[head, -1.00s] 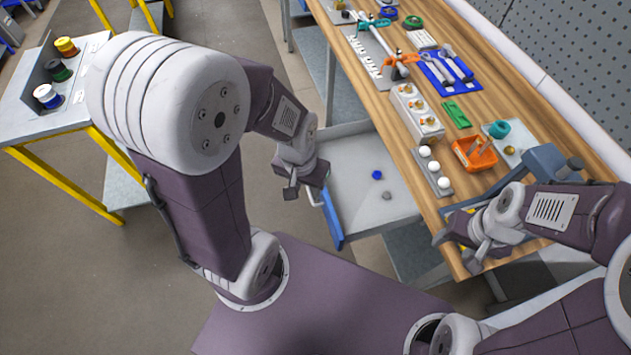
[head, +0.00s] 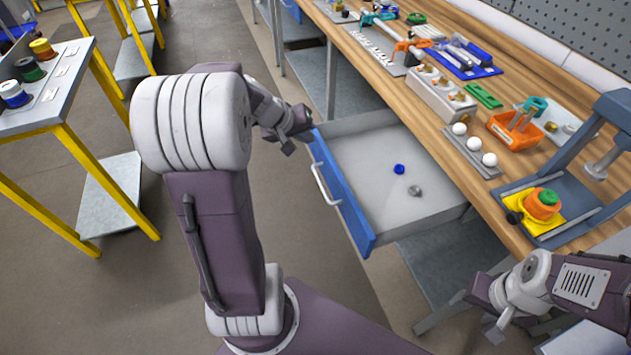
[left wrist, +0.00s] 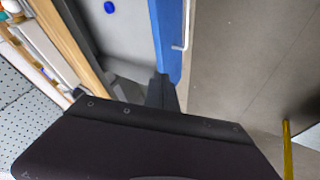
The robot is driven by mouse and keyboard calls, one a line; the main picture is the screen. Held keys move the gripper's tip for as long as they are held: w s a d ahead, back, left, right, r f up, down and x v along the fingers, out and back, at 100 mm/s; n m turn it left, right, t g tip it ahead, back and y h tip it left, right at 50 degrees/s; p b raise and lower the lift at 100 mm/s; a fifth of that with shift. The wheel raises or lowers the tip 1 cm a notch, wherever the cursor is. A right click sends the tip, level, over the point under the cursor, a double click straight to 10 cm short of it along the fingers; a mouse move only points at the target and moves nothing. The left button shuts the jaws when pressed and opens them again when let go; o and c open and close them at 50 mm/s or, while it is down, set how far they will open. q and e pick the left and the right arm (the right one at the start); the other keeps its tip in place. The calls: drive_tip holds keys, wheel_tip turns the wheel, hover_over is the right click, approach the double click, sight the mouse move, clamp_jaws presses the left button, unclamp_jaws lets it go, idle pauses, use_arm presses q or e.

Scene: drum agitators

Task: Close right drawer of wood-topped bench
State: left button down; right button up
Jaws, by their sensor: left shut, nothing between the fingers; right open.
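The drawer (head: 372,165) of the wood-topped bench (head: 405,92) stands pulled out, with a blue front (head: 342,192) and a pale handle (head: 322,184). A blue cap-like piece (head: 399,169) and a small grey piece (head: 414,190) lie inside it. My left gripper (head: 302,130) is shut and empty at the far top corner of the drawer front; I cannot tell if it touches. In the left wrist view the blue front (left wrist: 170,38) runs close beside the dark fingers (left wrist: 161,92). My right gripper (head: 492,318) is open and empty, low in front of the bench.
The bench top holds an orange holder (head: 515,128), a white-ball rack (head: 472,148) and a grey press stand (head: 590,190) with an orange and green part. A yellow-legged table (head: 62,85) stands at the left. Floor before the drawer is clear.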

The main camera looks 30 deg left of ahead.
use_arm(q)
drive_tip(key=s+a+f+n+b, duration=0.1)
drive_tip(key=s+a+f+b, duration=0.15)
drive_tip(key=a+f, duration=0.3)
drive_tip(key=y+b, duration=0.1)
approach(317, 156)
drive_tip(key=s+x, duration=0.1)
drive_tip(key=x, duration=0.3)
drive_tip(key=shift+w+f+n, duration=0.3)
drive_tip(key=shift+w+f, duration=0.05)
drive_tip(key=shift+w, duration=0.4)
use_arm(e)
wheel_tip(317, 156, down, 6)
drive_tip(key=shift+f, duration=0.15)
